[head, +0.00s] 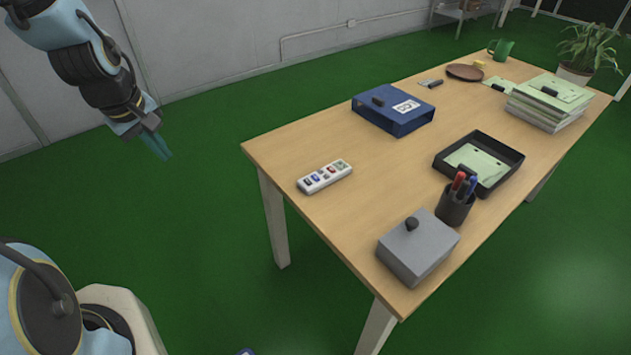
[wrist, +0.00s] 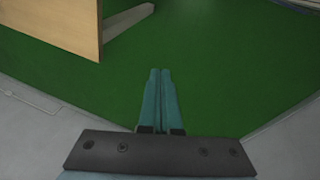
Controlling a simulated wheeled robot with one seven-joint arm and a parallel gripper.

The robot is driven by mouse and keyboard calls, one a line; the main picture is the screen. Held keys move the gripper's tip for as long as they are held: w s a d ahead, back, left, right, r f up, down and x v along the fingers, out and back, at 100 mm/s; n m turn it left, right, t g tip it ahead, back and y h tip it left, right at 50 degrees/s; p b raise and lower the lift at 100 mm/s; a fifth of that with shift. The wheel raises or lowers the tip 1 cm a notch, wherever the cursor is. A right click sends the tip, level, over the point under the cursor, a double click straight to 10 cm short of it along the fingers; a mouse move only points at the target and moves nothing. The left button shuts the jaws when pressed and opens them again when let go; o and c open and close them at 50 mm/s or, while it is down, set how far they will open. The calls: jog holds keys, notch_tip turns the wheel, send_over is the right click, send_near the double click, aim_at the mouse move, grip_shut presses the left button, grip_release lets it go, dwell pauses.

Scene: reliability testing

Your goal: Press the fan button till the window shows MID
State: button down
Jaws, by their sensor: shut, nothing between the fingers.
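A white remote-like panel (head: 325,177) with several coloured buttons and a small greenish window at its right end lies near the left edge of the wooden table (head: 290,150). The markings on its buttons and window are too small to read, so I cannot tell which one is the fan button. My gripper (head: 165,154) is shut and empty, in the air to the left of the table and well apart from the panel. In the wrist view the closed fingers (wrist: 160,72) point over the green floor, and the panel is not in that view.
A blue box (head: 393,112), a grey lidded box (head: 417,250), a pen cup (head: 456,206), a black tray (head: 505,148) and a paper stack (head: 545,112) stand on the table. A brown plate (head: 464,72) and green mug (head: 503,49) are farther back. The tabletop around the panel is clear.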

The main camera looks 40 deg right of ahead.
jog(key=s+d+f+n+h+b, duration=0.1)
jog(key=s+d+f+n+h, duration=0.15)
jog(key=d, duration=0.55)
jog(key=s+d+f+n+h+b, duration=0.1)
jog(key=d+f, duration=0.2)
jog(key=d, duration=0.6)
jog(key=n+g+h, duration=0.2)
jog(key=n+h, duration=0.1)
jog(key=n, duration=0.1)
send_over(315, 178)
jog(key=f, duration=0.2)
jog(key=shift+w+a+r+b, duration=0.2)
jog(key=shift+a+b, duration=0.1)
jog(key=shift+a, duration=0.1)
jog(key=shift+f, duration=0.15)
notch_tip(315, 178, down, 7)
jog(key=b, duration=0.6)
jog(key=shift+f+b, duration=0.55)
jog(key=shift+f, duration=0.2)
jog(key=shift+f, duration=0.15)
jog(key=shift+f, duration=0.3)
